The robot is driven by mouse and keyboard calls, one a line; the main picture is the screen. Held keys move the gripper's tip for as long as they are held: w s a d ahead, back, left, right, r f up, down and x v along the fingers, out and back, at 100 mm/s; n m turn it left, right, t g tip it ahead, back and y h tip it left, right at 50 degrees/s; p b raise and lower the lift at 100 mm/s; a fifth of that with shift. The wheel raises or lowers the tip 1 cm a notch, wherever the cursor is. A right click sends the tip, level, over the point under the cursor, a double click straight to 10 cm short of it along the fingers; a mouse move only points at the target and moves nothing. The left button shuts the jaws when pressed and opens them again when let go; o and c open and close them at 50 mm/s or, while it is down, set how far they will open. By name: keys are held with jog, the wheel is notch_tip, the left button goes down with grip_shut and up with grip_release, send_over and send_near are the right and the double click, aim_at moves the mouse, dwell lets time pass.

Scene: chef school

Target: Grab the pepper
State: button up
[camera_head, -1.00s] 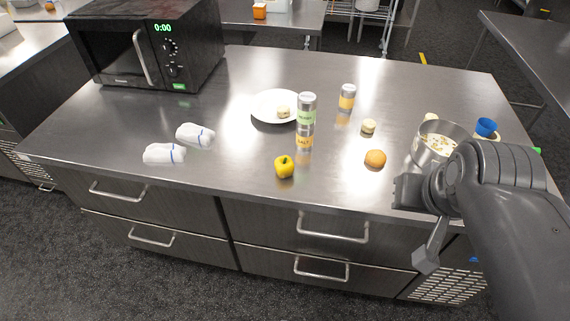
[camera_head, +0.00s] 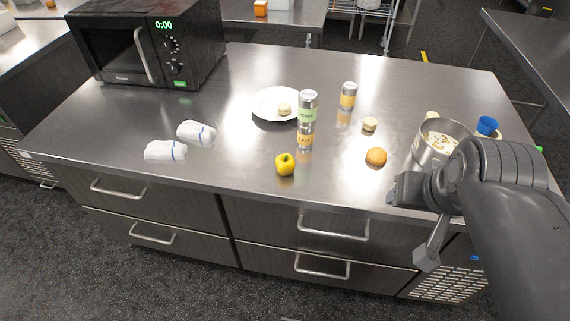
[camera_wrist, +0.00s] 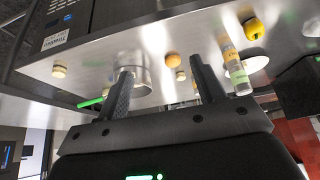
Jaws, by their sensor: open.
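A yellow pepper (camera_head: 285,164) with a short dark stem sits on the steel counter near its front edge, left of my gripper (camera_head: 404,190). It also shows at the upper right of the wrist view (camera_wrist: 253,28). My gripper is at the counter's front right, apart from the pepper. In the wrist view my two fingers (camera_wrist: 160,66) are spread with nothing held between them. A green-labelled shaker (camera_head: 307,108) and an orange-labelled shaker (camera_head: 304,139) stand just behind the pepper; the green label is too small to read surely.
A round orange-brown item (camera_head: 376,157) and a metal pot (camera_head: 430,154) lie between the pepper's right side and my arm.

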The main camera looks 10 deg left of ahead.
jog(key=shift+o, duration=1)
jog(key=n+g+y, duration=0.2)
jog(key=n, duration=0.4)
send_near(286, 160)
jog(key=x, duration=0.6)
jog(key=shift+d+f, duration=0.25)
jog(key=shift+f, duration=0.1)
jog(key=shift+a+x, duration=0.2)
jog(key=shift+x, duration=1.05)
jog(key=shift+a+x, duration=0.15)
jog(key=shift+x, duration=1.1)
jog(key=shift+w+r, duration=0.1)
